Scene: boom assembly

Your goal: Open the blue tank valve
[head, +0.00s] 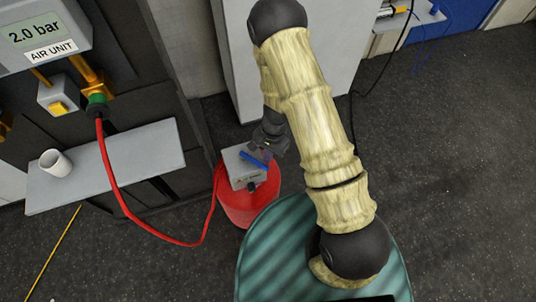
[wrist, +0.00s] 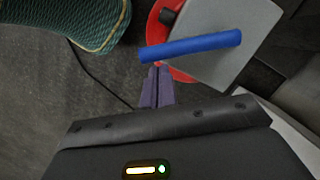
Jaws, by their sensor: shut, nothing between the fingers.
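The blue valve lever (head: 254,159) lies across the grey box (head: 243,178) on top of the red tank (head: 238,210). In the wrist view, the blue lever (wrist: 195,45) runs slantwise across the picture above my fingertips. My gripper (wrist: 159,70) is shut and empty, its two purple fingers together. The fingertips are just below the lever's left part; I cannot tell whether they touch it. In the head view, my gripper (head: 263,147) is close behind the lever, and the fingertips are hard to make out.
A red hose (head: 125,211) runs from the air unit (head: 45,35), which reads 2.0 bar, down to the tank. A grey shelf (head: 120,155) with a white mug (head: 55,162) stands at the left. A light grey cabinet (head: 240,60) is behind.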

